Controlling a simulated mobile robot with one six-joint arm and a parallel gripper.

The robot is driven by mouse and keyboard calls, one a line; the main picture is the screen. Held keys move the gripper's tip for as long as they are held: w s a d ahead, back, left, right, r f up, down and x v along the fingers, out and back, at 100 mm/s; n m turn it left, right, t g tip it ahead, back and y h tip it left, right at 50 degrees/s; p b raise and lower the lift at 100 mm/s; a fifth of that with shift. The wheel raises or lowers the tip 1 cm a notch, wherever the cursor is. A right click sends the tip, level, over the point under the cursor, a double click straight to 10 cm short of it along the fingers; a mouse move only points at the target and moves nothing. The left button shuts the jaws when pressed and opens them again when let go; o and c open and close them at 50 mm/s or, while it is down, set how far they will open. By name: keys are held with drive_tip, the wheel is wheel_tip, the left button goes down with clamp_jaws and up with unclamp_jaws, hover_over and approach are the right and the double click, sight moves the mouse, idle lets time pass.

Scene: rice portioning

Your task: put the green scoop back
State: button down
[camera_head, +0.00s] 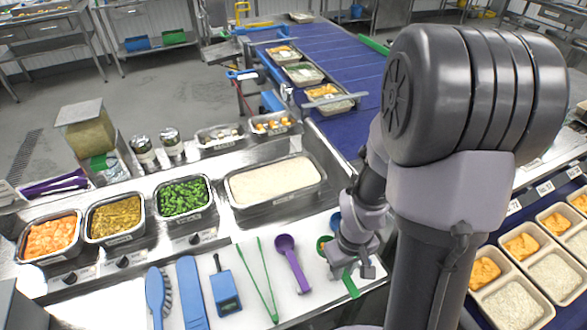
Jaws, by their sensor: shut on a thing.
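My gripper (349,264) is low over that spot and shut on the green scoop. The gripper covers the middle of the scoop, and I cannot tell whether the scoop touches the board. A purple scoop (291,262) lies just to the left.
Green tongs (258,281), a blue thermometer (224,288), a blue flat tool (192,293) and a blue brush (156,297) lie on the white board (240,262). The rice pan (234,197) stands behind. Filled trays (510,302) are at right.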

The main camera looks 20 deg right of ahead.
drive_tip(key=w, duration=0.2)
drive_tip(key=w+b, duration=0.1)
drive_tip(key=w, duration=0.2)
drive_tip(key=w+f, duration=0.1)
drive_tip(key=w, duration=0.1)
drive_tip(key=shift+w+a+b, duration=0.15)
drive_tip(key=shift+w+b, duration=0.1)
drive_tip(key=shift+b, duration=0.05)
drive_tip(key=f+b, duration=0.1)
drive_tip(key=f, duration=0.2)
drive_tip(key=shift+w+f+b, duration=0.2)
drive_tip(key=shift+f+b, duration=0.2)
drive_tip(key=shift+r, duration=0.15)
drive_tip(key=c, duration=1.3)
unclamp_jaws()
